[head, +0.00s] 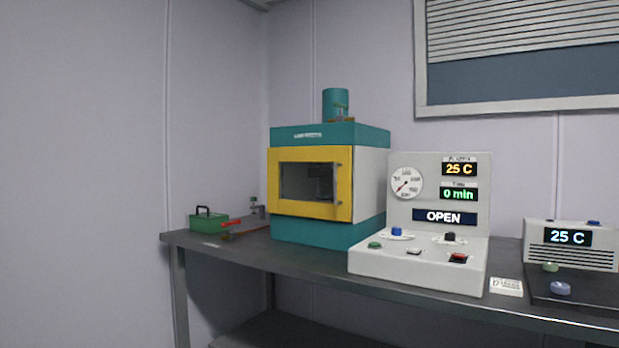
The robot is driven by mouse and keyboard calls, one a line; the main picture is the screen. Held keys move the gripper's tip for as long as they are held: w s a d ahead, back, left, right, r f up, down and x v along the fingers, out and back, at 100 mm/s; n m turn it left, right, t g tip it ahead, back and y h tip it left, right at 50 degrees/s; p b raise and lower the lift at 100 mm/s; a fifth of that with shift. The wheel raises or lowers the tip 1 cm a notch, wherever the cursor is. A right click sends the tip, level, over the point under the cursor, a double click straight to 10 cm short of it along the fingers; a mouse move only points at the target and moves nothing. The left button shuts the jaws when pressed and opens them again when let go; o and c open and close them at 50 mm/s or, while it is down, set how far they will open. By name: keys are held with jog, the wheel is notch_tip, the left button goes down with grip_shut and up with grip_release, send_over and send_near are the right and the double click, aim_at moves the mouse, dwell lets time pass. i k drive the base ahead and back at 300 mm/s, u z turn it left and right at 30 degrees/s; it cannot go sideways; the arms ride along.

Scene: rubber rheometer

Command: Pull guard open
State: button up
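The guard (311,208) is a yellow frame with a dark window on the front of a teal and white machine (330,134) on the bench. It sits flat against the machine's front and looks shut. A thin vertical handle (338,184) runs along its right side. Dark parts show dimly through the window. My gripper is not in this view.
A white control console (419,262) with a gauge and an "OPEN" display stands right of the machine on the dark bench (312,257). A green box (209,223) and a red-handled tool (231,223) lie to the left. A second unit (572,259) reading 25 C is at far right.

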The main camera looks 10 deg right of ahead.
aim_at(339, 211)
jog(key=z, duration=0.05)
jog(key=i, duration=1)
jog(key=z, duration=0.05)
